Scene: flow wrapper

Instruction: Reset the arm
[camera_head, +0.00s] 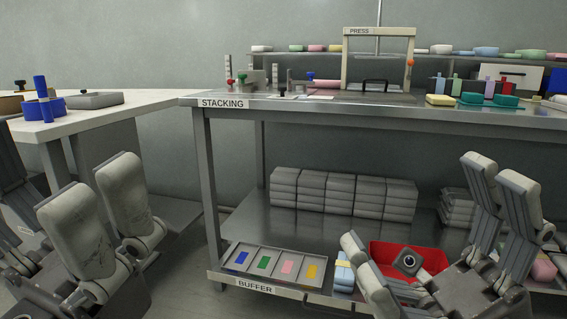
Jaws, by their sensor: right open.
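My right gripper (425,205) is in the lower right of the head view, in front of the bench's lower shelf. Its pale padded fingers stand spread apart, with nothing between them. In the picture it covers part of a red bin (400,252); I cannot tell whether it touches the bin. My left gripper (92,180) is at the lower left, in front of the white table. Its two clear pale fingers point upward with a gap between them, and no object shows in it. Part of it is cut off by the picture's edge.
A white table (90,118) with a blue part (42,108) stands left.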

